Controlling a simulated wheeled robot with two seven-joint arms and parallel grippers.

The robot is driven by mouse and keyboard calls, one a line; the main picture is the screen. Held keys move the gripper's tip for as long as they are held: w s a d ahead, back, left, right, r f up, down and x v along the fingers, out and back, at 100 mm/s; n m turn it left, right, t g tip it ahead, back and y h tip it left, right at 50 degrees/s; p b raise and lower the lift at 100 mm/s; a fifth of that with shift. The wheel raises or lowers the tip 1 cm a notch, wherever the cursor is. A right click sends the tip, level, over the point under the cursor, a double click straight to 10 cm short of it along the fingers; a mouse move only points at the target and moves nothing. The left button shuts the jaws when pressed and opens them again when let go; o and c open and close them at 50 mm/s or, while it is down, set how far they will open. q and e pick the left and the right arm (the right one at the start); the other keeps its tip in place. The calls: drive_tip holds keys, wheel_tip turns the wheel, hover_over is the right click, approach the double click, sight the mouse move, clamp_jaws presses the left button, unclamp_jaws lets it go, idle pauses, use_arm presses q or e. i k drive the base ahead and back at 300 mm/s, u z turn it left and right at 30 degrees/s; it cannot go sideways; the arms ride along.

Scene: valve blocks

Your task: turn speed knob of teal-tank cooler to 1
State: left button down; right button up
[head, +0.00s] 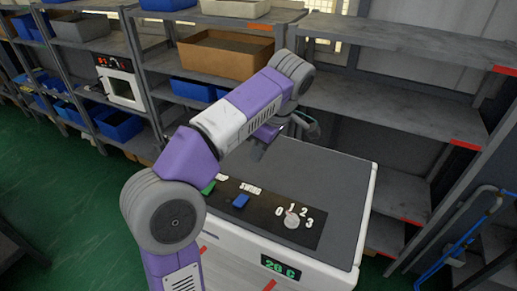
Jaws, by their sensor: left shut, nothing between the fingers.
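The cooler (335,180) is a pale box with a dark grey top and a black control panel along its near edge. Its speed knob (292,220) is a small whitish dial among the marks 0, 1, 2 and 3. The knob's pointer is too small to read surely. No teal tank shows. My left arm reaches over the cooler's left part. Its gripper (258,151) is shut and empty above the top, behind and left of the knob, apart from it. The arm partly hides the panel's left end. My right gripper is out of view.
A blue switch (241,201) marked SWING and a green switch (208,187) sit left of the knob. A display (281,268) on the front reads 26 C. Grey shelves (400,88) with bins stand behind, and blue pipes (455,245) are at right.

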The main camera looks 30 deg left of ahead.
sight(292, 221)
drive_tip(key=k, duration=1)
